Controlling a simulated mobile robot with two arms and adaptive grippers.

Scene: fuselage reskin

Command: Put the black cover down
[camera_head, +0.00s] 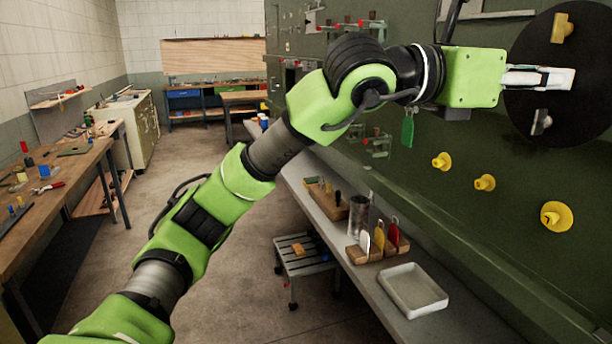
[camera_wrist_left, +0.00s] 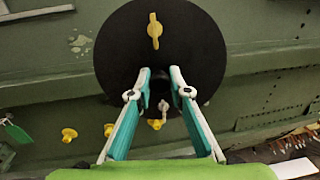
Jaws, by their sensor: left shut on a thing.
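The black cover (camera_head: 590,110) is a large round disc at the upper right of the head view. It stands upright in front of the green fuselage skin (camera_head: 470,240). A yellow fastener (camera_head: 562,27) shows on its upper part and a grey one (camera_head: 541,122) lower down. In the left wrist view the cover (camera_wrist_left: 190,40) fills the upper middle. My left gripper (camera_head: 560,78) is shut on the cover near its middle; the grip point is partly hidden by the fingers, which also show in the wrist view (camera_wrist_left: 160,85). I cannot tell whether the cover touches the skin. My right gripper is not in view.
Several yellow fasteners (camera_head: 484,182) stick out of the skin below the cover. A grey shelf (camera_head: 333,228) under it bears a white tray (camera_head: 412,290), a wooden tool block (camera_head: 370,252) and a metal cup (camera_head: 358,215). A small step stool (camera_head: 303,263) stands below.

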